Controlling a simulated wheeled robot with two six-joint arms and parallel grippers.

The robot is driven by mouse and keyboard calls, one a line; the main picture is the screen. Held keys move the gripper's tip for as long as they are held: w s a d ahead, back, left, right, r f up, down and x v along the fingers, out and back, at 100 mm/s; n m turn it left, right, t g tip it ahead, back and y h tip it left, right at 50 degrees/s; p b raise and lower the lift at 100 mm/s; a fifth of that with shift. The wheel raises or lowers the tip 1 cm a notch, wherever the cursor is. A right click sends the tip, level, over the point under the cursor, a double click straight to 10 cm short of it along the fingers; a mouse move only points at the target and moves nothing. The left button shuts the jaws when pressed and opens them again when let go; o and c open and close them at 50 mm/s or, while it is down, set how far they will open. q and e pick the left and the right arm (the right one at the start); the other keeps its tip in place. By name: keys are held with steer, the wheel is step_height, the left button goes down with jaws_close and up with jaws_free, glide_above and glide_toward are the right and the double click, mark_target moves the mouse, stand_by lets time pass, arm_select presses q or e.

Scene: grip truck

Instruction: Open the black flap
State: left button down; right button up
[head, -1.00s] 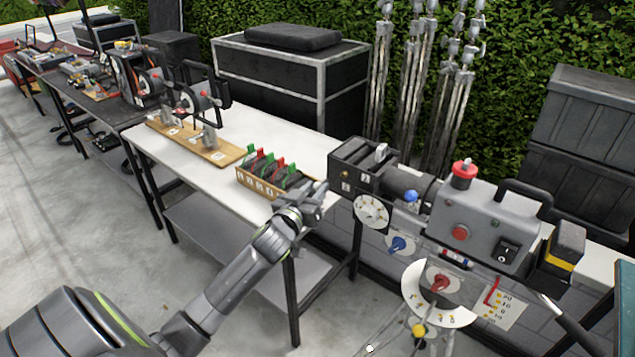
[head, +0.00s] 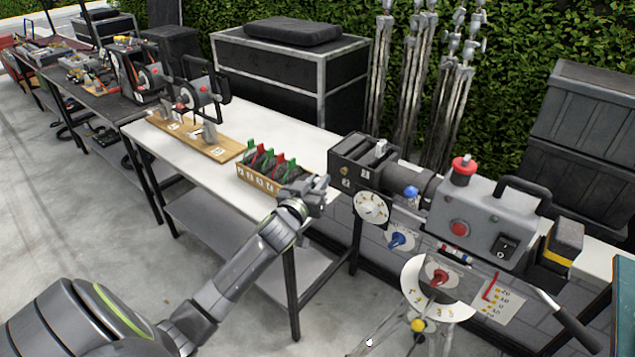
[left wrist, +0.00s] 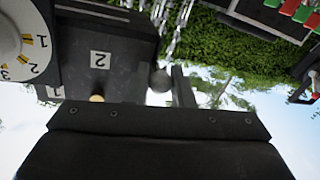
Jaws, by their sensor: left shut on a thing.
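A black box (head: 362,158) with labels 1 and 2 sits at the front end of the grey machine. I cannot clearly tell a separate flap from its dark panels. In the left wrist view, the box face with label 2 (left wrist: 100,60) is close above my gripper's dark body. A round grey knob (left wrist: 160,80) shows at the box's edge, beside a grey finger. My left gripper (head: 322,188) is just left of the box's lower corner and appears shut on this knob; the exact contact is partly hidden. My right gripper is not in view.
A wooden rack (head: 262,184) with red and green handles is left of my gripper on the white table (head: 290,133). The grey machine (head: 478,222), with dials below, is to the right. Clear paving (head: 90,215) lies left of the table.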

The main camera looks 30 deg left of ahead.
arm_select(q)
steer(key=shift+a, duration=0.1)
steer(key=shift+a+f+m+b, duration=0.1)
steer(key=shift+a+m+b, duration=0.4)
steer(key=shift+m+b, duration=0.35)
steer(key=a+r+m+t+h, duration=0.2)
steer(key=a+r+m, duration=0.4)
steer(key=m, duration=1.2)
steer(key=shift+w+r+h, duration=0.25)
steer(key=shift+r+h, duration=0.45)
steer(key=shift+h, duration=0.1)
steer(key=shift+a, duration=0.1)
